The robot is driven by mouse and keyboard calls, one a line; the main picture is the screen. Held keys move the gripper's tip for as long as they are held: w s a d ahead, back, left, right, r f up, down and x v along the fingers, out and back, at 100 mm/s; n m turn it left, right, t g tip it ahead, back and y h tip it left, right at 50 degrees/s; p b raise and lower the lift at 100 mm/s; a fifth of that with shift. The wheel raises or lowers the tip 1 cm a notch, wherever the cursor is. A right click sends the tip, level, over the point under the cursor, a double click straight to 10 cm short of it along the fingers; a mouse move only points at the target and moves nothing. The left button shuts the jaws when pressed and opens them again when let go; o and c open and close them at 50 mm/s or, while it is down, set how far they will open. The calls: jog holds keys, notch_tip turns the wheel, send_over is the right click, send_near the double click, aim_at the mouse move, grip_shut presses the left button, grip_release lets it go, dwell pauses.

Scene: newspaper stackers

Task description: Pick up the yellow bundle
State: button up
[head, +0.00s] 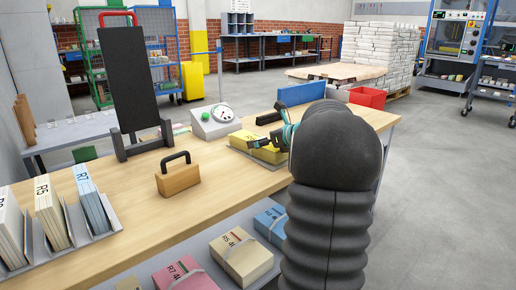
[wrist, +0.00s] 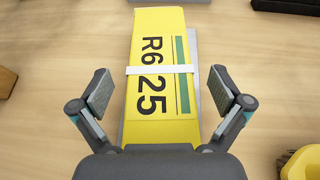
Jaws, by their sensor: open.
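The yellow bundle (wrist: 160,105) lies flat on the wooden workbench, with a white band around it and the marking R6 25. In the head view the yellow bundle (head: 254,148) is partly hidden by my arm and gripper. My gripper (wrist: 160,95) is open in the wrist view, with one finger on each side of the bundle and a gap to both edges. A grey strip shows under the bundle's right edge. In the head view my gripper (head: 268,142) is at the bundle, partly covered by my arm.
A blue bin (head: 300,94) and red bin (head: 367,97) are at the far end.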

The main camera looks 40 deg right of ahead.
jog(key=shift+r, duration=0.1)
jog(key=c, duration=1.9)
jog(key=shift+o, duration=0.2)
jog(key=shift+r, duration=0.5)
jog(key=r, duration=0.1)
jog(key=r+p, duration=0.1)
jog(key=r, duration=0.1)
jog(key=shift+w+r+p, duration=0.35)
jog(key=shift+r, duration=0.05)
jog(key=w+r+p, duration=0.3)
jog(key=w+r, duration=0.3)
jog(key=w, duration=0.5)
jog(key=shift+d, duration=0.15)
